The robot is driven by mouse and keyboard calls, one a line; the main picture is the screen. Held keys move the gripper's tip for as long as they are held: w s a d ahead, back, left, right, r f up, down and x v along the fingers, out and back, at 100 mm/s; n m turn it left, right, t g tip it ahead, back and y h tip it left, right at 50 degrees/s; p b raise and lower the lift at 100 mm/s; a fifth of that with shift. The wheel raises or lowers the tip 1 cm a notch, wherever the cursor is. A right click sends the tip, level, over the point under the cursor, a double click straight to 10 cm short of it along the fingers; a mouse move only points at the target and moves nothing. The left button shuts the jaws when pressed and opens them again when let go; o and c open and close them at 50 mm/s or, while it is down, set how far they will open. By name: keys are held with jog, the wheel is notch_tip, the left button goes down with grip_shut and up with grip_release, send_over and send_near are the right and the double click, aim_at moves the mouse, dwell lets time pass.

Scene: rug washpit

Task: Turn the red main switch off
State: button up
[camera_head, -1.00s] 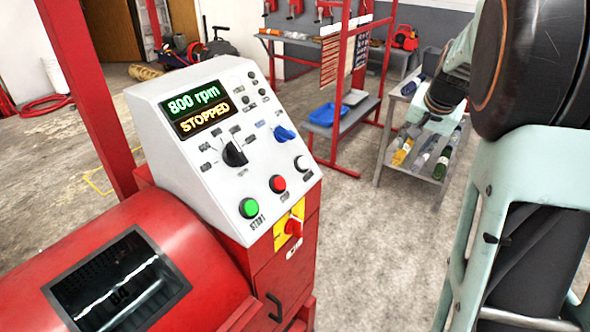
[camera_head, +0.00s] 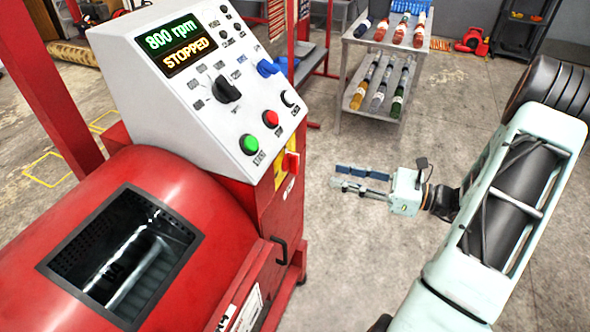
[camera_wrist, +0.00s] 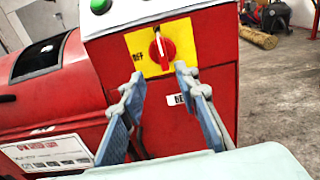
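In the wrist view my gripper's fingertips (camera_wrist: 159,74) appear on either side, just below the knob.
The panel display (camera_head: 172,43) reads 800 rpm STOPPED. A green button (camera_head: 249,144), a red button (camera_head: 271,118), a black dial (camera_head: 227,89) and a blue knob (camera_head: 268,67) share the panel. A door handle (camera_head: 279,252) juts out below.

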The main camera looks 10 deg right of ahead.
aim_at(298, 163)
jog(key=x, duration=1)
jog(key=shift+w+a+r+b, duration=0.2)
jog(key=shift+w+r+b, duration=0.05)
jog(key=shift+w+b, duration=0.05)
grip_shut()
